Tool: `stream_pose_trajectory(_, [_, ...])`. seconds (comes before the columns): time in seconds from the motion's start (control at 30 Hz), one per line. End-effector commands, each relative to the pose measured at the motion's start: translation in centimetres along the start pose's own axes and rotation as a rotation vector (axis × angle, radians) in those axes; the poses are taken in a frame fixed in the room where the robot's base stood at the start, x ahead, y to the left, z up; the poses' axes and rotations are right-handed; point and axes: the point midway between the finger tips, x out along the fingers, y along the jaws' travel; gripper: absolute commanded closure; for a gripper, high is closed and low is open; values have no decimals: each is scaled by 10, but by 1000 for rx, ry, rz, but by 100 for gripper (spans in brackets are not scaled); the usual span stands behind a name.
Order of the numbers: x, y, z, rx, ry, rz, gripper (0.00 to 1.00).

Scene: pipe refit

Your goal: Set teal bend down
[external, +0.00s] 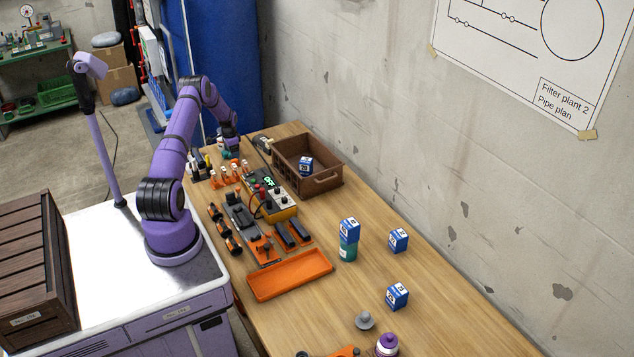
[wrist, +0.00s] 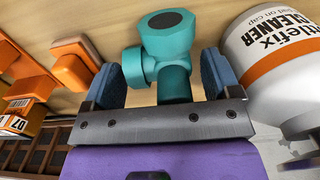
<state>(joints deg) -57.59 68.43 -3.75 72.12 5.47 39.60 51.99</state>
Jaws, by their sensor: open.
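The teal bend (wrist: 172,45) stands on the wooden surface between the two blue fingers of my gripper (wrist: 160,66) in the wrist view. It has a dark round end face and a side branch to the left. In the external view my gripper (external: 231,143) is low over the far end of the workbench. The bend is mostly hidden there by the gripper and small parts.
A white cleaner container (wrist: 280,60) is close to the right finger. Orange holders (wrist: 78,72) are at the left. A brown crate (external: 325,182) stands near the wall.

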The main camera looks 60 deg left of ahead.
Motion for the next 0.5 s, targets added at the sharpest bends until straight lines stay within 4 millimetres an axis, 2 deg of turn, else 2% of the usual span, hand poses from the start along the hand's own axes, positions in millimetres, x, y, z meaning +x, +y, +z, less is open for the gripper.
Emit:
stream_pose_trajectory(0.13, [-7, 0, 0, 0, 1, -1, 17])
stream_pose_trajectory(0.27, [-25, 0, 0, 0, 1, -1, 17])
stream_pose_trajectory(0.5, [-74, -1, 0, 0, 2, -3, 17])
